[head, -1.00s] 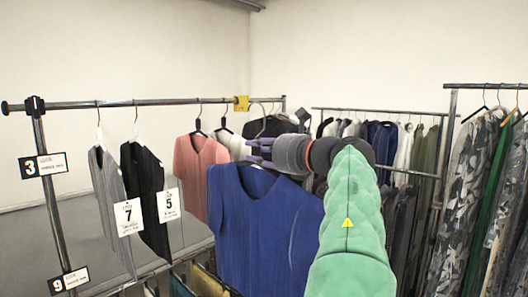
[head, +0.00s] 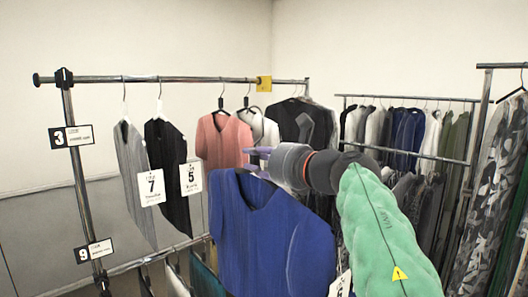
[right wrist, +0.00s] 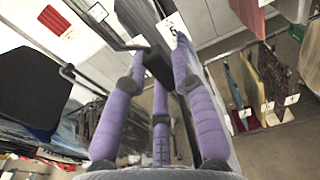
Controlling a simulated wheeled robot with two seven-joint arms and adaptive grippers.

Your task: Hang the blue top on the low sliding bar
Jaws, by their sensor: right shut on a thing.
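The blue top (head: 270,235) hangs from a dark hanger, in front of the rack in the head view. My right gripper (head: 258,158) is shut on this hanger above the neckline. In the right wrist view its purple fingers (right wrist: 158,66) close around the dark hanger piece. The hook is hard to make out. The low bar (head: 160,255) runs below the upper bar, by the sign marked 9 (head: 94,250). Its right part is hidden behind the blue top. The top is apart from the left post. My left gripper is not in view.
The upper bar (head: 200,79) carries a grey top (head: 134,165), a black one (head: 168,150), a pink one (head: 222,140) and others, close behind the blue top. Several garments (head: 204,275) hang from the low bar. More full racks stand at the right.

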